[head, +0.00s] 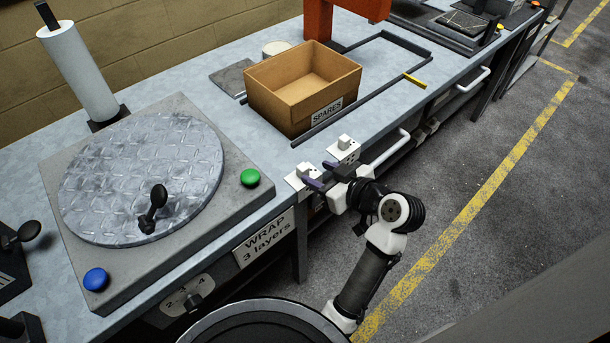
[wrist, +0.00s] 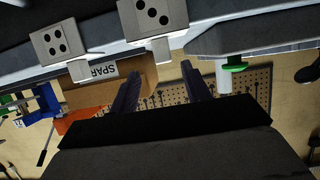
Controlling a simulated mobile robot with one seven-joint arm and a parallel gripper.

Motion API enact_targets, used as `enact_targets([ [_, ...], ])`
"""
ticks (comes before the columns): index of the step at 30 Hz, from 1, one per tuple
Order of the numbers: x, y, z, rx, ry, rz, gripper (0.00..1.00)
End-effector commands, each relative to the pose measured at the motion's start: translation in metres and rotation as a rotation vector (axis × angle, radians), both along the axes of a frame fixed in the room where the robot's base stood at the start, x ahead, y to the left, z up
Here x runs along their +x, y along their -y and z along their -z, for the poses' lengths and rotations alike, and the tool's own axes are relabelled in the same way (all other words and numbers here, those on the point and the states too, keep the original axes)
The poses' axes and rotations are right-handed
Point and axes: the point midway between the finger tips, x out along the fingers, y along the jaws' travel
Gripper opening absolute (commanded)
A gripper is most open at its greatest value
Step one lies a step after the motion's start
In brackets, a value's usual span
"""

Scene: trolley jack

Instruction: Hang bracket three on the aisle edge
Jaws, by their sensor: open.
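Two pale, dotted brackets sit at the bench's aisle edge in the head view. One bracket (head: 303,179) is nearer the turntable and the other bracket (head: 343,150) is beside the box. In the wrist view the plates of two brackets, one at the left (wrist: 60,44) and one nearer the middle (wrist: 160,14), each carry several dark dots.
A cardboard SPARES box (head: 292,112) stands on the bench, with a dark bar frame around its right side. A turntable (head: 120,190) with a green button (head: 250,178) is at the left. White handles (head: 390,148) project from the front. The aisle floor (head: 480,160) is clear.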

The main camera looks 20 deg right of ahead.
Motion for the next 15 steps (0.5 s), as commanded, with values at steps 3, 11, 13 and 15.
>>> enact_targets([
  [3,0.008,-0.006,0.002,0.002,-0.002,-0.004,0.47],
  [11,0.039,-0.02,0.016,0.002,-0.001,-0.002,0.47],
  [13,0.043,-0.021,0.019,0.001,-0.001,-0.001,0.47],
  [15,0.045,-0.022,0.02,0.0,0.0,0.001,0.47],
])
